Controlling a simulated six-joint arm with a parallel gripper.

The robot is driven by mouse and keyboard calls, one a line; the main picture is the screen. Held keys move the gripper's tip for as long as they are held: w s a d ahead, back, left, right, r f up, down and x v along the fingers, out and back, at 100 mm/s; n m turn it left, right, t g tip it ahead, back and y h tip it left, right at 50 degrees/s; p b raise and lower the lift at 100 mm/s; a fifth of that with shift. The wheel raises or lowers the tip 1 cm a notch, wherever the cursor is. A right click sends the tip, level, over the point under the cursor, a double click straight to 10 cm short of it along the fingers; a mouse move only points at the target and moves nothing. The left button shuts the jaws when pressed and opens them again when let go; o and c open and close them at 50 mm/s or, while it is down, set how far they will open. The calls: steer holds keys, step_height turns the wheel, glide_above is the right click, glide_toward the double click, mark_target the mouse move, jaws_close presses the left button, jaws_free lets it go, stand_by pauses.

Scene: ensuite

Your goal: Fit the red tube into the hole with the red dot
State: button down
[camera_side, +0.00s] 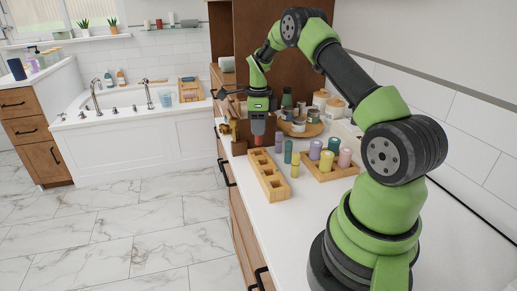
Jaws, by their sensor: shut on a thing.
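My gripper (258,118) points down over the far end of the wooden block with holes (281,194). It is shut on the red tube (258,139), whose lower part shows below the fingers. The tube looks upright, near the block's far end; I cannot tell whether its tip is above, behind or inside a hole. Several square-looking openings show along the block. The red dot is too small to make out.
Right of the block, purple (278,141), teal (288,151) and yellow (295,164) tubes stand on the white counter (310,205). A wooden tray (326,177) holds several coloured tubes. Jars and a round wooden board (300,131) stand behind. The counter's left edge runs close to the block.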

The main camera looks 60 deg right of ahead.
mark_target(258, 144)
steer(key=shift+f, duration=2.9)
steer(key=shift+f, duration=0.15)
steer(key=c, duration=1)
jaws_free()
